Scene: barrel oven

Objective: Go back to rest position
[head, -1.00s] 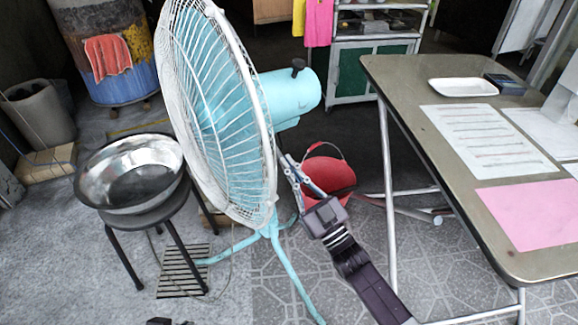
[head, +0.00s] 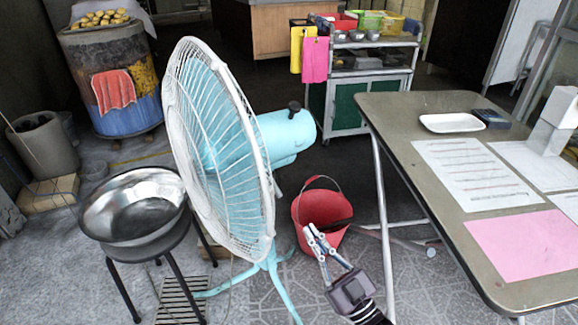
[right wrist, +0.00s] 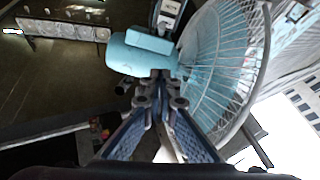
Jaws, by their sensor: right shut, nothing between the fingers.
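My right gripper (head: 316,236) shows in the lower middle of the head view, in front of the red bucket (head: 322,208) and to the right of the fan's base. It is shut and empty. In the right wrist view its fingers (right wrist: 161,80) meet in front of the blue fan's motor housing (right wrist: 140,50). My left gripper is not in the head view.
A large fan (head: 220,150) stands at the centre. Left of it a metal bowl (head: 140,207) sits on a black stool. A table (head: 420,110) with papers and a white tray (head: 452,122) is on the right. A barrel oven (head: 118,85) stands at the back left.

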